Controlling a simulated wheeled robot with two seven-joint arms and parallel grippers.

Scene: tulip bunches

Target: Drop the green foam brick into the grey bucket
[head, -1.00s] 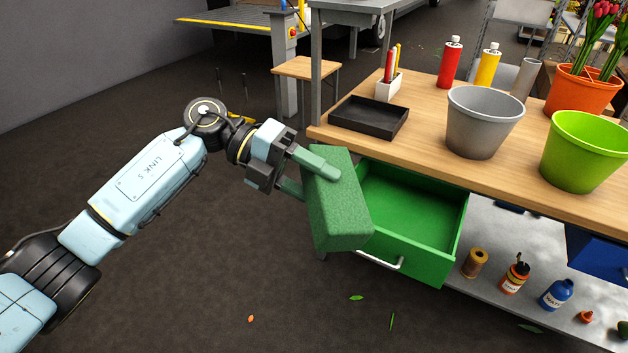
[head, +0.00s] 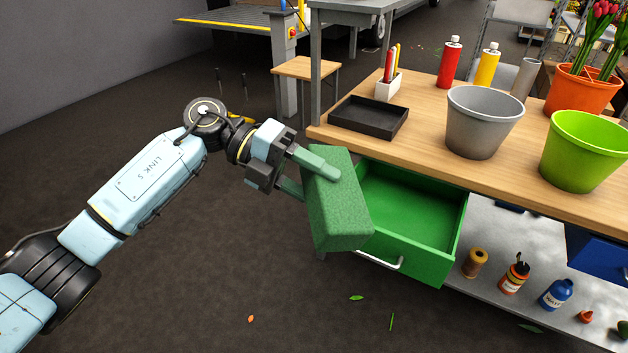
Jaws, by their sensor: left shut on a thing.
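The green foam brick (head: 342,205) is a speckled block held tilted in front of the workbench, left of the open drawer in the head view. My left gripper (head: 308,176) is shut on it, with one finger over its upper face and the other finger partly hidden behind the brick. The grey bucket (head: 483,125) stands upright on the bench top, to the right of and above the brick in the picture. Its visible inside looks empty, but its bottom is hidden. My right gripper is not in view.
An open green drawer (head: 420,215) juts out under the bench top (head: 430,160). A black tray (head: 368,119) lies left of the bucket. A lime green pot (head: 585,150) stands close to its right. Red (head: 450,62) and yellow (head: 487,67) bottles stand behind.

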